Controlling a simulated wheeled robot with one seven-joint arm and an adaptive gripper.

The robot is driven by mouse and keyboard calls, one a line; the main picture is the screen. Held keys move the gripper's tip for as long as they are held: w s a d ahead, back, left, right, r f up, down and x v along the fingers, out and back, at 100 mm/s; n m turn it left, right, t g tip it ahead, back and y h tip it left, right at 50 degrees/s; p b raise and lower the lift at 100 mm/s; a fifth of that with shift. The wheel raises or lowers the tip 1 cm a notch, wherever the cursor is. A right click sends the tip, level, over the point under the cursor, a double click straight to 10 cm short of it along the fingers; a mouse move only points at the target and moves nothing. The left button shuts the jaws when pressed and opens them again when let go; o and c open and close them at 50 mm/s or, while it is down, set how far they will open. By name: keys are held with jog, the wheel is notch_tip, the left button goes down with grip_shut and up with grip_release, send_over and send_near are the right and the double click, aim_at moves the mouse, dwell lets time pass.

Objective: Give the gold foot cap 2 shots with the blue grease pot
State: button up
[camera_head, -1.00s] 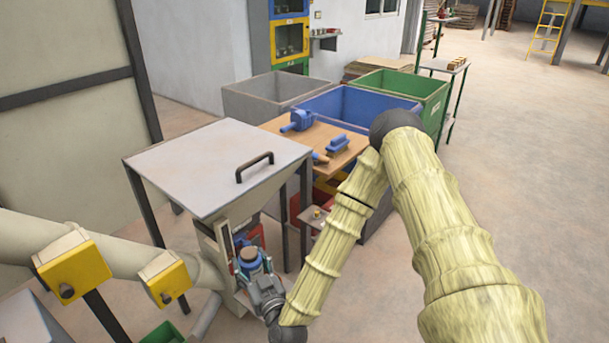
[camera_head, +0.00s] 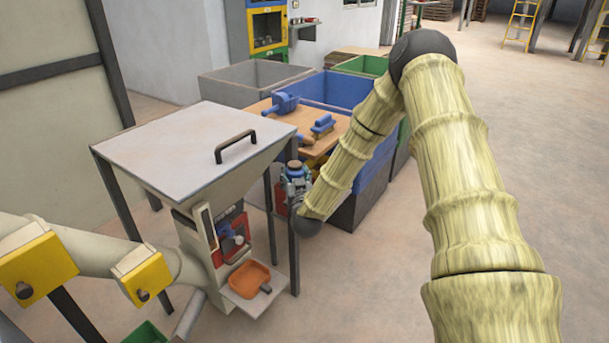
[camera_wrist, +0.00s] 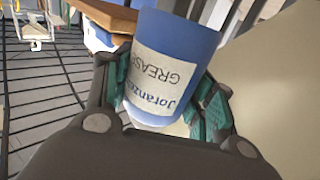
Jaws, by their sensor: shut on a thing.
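My gripper (camera_head: 296,182) is shut on the blue grease pot (camera_wrist: 175,62), whose pale label reads GREASE in the wrist view. The pot sits between the teal finger pads, and its brownish top (camera_head: 294,164) shows in the head view. My gripper is beside the front right leg of the hopper stand, in front of the blue crate and below the wooden board. I cannot make out the gold foot cap in either view now; my gripper and arm cover the area behind them.
The hopper's flat lid (camera_head: 195,150) and its legs stand left of my gripper. An orange tray (camera_head: 250,277) sits on a low shelf under the spout. The wooden board (camera_head: 312,130) holds blue tools. Behind are grey (camera_head: 245,95) and blue (camera_head: 375,92) crates. Open floor lies right.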

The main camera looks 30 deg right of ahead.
jog(key=shift+m+g+h, duration=0.3)
jog(key=shift+h, duration=0.3)
jog(key=shift+w+d+f+b, duration=0.2)
jog(key=shift+d+f+b, duration=0.45)
jog(key=shift+d, duration=0.1)
jog(key=shift+w+d+f+b, duration=0.15)
jog(key=shift+d+f+b, duration=0.4)
jog(key=shift+d+b, duration=0.15)
jog(key=shift+w+d+f+b, duration=0.2)
jog(key=shift+d+f+b, duration=0.45)
jog(key=shift+d, duration=0.1)
jog(key=shift+f+b, duration=0.4)
jog(key=shift+f, duration=0.3)
jog(key=shift+r+p, duration=0.3)
jog(key=shift+r, duration=0.05)
jog(key=shift+r+p, duration=0.35)
jog(key=shift+r, duration=0.15)
jog(key=shift+f, duration=0.55)
dwell(1.5)
jog(key=shift+r, duration=0.6)
dwell(0.4)
jog(key=shift+r+p, duration=1.8)
jog(key=shift+r, duration=0.7)
